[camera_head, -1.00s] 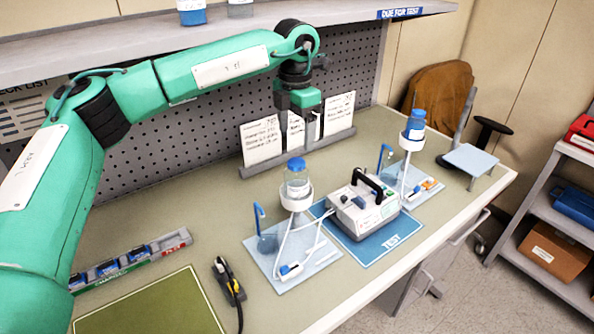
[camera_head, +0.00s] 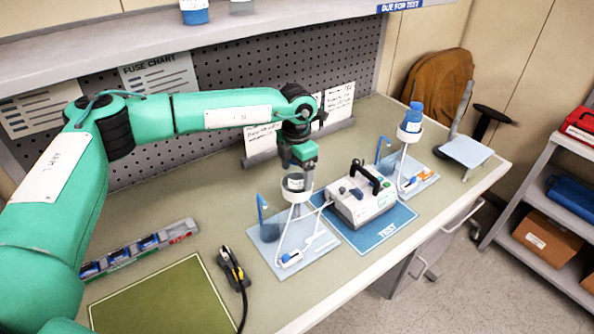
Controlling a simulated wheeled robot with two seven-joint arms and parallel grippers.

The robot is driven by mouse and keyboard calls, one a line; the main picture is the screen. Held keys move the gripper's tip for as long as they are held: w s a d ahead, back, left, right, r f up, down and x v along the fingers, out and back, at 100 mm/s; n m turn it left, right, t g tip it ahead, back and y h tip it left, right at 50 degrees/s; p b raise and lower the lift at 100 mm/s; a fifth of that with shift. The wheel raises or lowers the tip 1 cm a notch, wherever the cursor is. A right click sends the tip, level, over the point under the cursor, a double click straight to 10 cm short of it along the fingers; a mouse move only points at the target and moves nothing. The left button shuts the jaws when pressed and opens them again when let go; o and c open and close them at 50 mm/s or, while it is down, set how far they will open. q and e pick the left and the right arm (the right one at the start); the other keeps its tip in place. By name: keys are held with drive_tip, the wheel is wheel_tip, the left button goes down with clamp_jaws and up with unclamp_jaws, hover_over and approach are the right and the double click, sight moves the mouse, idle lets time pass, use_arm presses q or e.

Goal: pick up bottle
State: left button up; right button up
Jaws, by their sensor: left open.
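A clear bottle (camera_head: 295,183) sits in the white ring holder (camera_head: 297,196) of the nearer stand; its top is hidden by my left gripper (camera_head: 297,172). My left gripper points down over this bottle, its open fingers around or just beside the bottle's upper part; I cannot tell whether they touch it. A second bottle (camera_head: 412,118), blue with a blue cap, stands upright in the farther stand's holder, apart from the gripper. My right gripper is not in view.
A white pump device (camera_head: 361,205) with a black handle sits on the blue TEST mat (camera_head: 375,240) between the stands. A black and yellow tool (camera_head: 233,268) lies near a green mat (camera_head: 165,300). A striped fuse rack (camera_head: 140,250) is at left. A shelf (camera_head: 120,38) overhangs the back.

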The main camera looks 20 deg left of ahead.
use_arm(q)
drive_tip(key=shift+f, duration=0.2)
drive_tip(key=c, duration=1.1)
drive_tip(key=shift+o, duration=0.2)
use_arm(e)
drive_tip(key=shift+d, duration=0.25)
use_arm(q)
drive_tip(key=shift+r, duration=0.1)
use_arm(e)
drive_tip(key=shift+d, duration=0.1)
